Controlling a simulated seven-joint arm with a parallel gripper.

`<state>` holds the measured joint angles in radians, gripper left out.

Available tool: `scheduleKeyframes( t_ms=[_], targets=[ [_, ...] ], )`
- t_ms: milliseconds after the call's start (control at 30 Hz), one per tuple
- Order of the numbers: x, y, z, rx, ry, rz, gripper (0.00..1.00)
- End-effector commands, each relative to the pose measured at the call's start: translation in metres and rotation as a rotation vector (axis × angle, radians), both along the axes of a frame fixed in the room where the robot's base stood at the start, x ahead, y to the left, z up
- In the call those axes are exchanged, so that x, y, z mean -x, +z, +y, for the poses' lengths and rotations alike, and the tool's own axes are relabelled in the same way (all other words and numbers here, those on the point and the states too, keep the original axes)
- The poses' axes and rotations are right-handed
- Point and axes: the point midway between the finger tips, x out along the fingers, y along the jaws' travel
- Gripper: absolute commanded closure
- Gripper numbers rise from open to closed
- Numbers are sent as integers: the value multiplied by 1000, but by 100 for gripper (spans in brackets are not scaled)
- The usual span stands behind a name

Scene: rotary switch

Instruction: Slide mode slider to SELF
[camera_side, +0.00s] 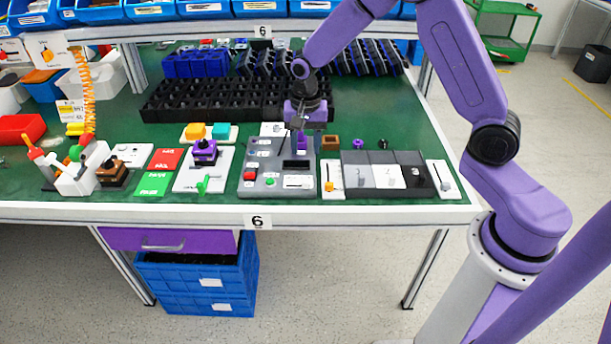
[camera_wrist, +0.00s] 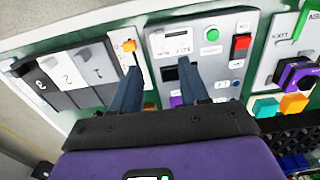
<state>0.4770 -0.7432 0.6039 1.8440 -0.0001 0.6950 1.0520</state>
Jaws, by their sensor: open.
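My gripper (camera_side: 301,128) hangs over the back part of a grey control panel (camera_side: 247,188). In the wrist view my gripper (camera_wrist: 159,70) is open, with its two dark fingers spread apart and nothing seen between them but panel surface. The panel (camera_wrist: 208,55) carries a white label (camera_wrist: 175,42) with upside-down print too small to read surely. A purple part (camera_side: 302,143) stands on the panel below my fingers; in the wrist view the purple part (camera_wrist: 177,101) is mostly hidden by my gripper. I cannot tell surely which part is the mode slider.
A white plate with an orange knob (camera_side: 329,187) lies right of the panel, then numbered grey-to-black blocks (camera_side: 388,175) and another slider plate (camera_side: 445,181). A black rack (camera_side: 215,100) stands behind.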

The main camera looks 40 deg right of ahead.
Motion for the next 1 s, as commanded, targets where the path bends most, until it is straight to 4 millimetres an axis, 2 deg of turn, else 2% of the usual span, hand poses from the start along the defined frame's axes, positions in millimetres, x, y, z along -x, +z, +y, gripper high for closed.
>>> scheduleKeyframes(
  t_ms=[33, 200, 500, 733, 1000],
  targets=[
    [1, -11, 0, 1, 0, 4, 55],
    [1, -42, 0, 1, 0, 4, 55],
    [0, -89, 0, 0, 1, 1, 55],
    [0, -106, 0, 0, 0, 0, 55],
    [0, -108, 0, 0, 0, -1, 55]
  ],
)
